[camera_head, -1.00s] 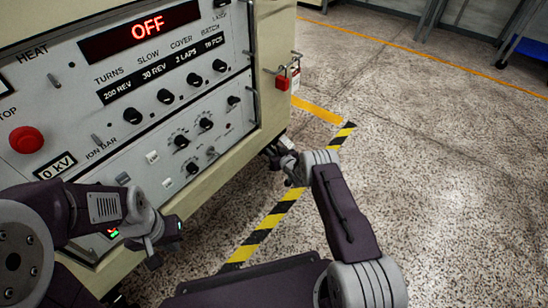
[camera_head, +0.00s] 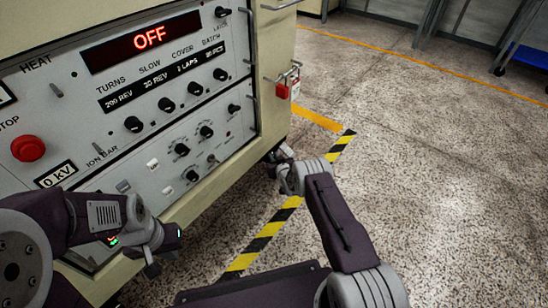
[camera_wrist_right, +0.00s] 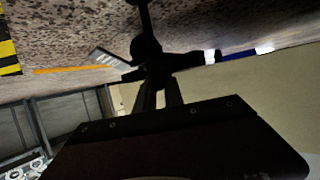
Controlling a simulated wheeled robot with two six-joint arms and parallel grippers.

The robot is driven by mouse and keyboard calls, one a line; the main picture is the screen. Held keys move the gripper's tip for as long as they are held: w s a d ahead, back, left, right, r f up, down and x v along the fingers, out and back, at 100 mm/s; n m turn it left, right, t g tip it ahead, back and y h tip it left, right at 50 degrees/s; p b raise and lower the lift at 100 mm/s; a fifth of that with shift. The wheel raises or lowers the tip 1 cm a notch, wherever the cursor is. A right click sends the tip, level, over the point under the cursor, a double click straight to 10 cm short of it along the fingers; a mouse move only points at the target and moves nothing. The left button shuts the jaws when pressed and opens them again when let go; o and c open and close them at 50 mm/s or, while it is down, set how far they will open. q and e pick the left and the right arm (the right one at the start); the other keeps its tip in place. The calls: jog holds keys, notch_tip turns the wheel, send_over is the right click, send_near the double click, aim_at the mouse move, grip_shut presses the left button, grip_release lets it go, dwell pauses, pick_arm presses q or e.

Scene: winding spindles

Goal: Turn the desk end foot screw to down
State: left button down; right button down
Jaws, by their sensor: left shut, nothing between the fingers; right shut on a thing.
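The desk end foot screw is a dark hub with spread arms (camera_wrist_right: 146,50) in the right wrist view, on a dark stem. In the head view it sits low at the cabinet's near right corner, mostly hidden by my right wrist. My right gripper (camera_wrist_right: 158,92) is shut on it, with its two fingers reaching the dark hub. In the head view my right gripper (camera_head: 281,158) is at that corner, its fingertips hard to make out. My left gripper (camera_head: 168,242) is shut and empty in front of the lower panel. Dark shading hides the exact grip and the screw's setting.
The beige cabinet (camera_head: 277,60) carries a control panel with an OFF display (camera_head: 150,37) and a red stop button (camera_head: 28,148). A red padlock (camera_head: 282,90) hangs on its side. Yellow-black tape (camera_head: 265,235) crosses the floor. The speckled floor at right is clear.

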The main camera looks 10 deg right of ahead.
jog(key=shift+a+f+m+h, duration=0.1)
jog(key=shift+a+m+h, duration=0.05)
jog(key=shift+m+h, duration=0.75)
jog(key=m+h, duration=0.2)
jog(key=h, duration=0.1)
jog(key=shift+g+b, duration=0.4)
jog(key=shift+m+g+h, duration=0.8)
jog(key=shift+m+h, duration=0.8)
jog(key=shift+m, duration=0.1)
jog(key=shift+m+h, duration=0.4)
jog(key=shift+h, duration=0.1)
jog(key=c, duration=1.4)
grip_release()
jog(key=shift+c, duration=0.2)
jog(key=p+v, duration=0.9)
jog(key=p, duration=0.1)
jog(key=shift+r, duration=0.2)
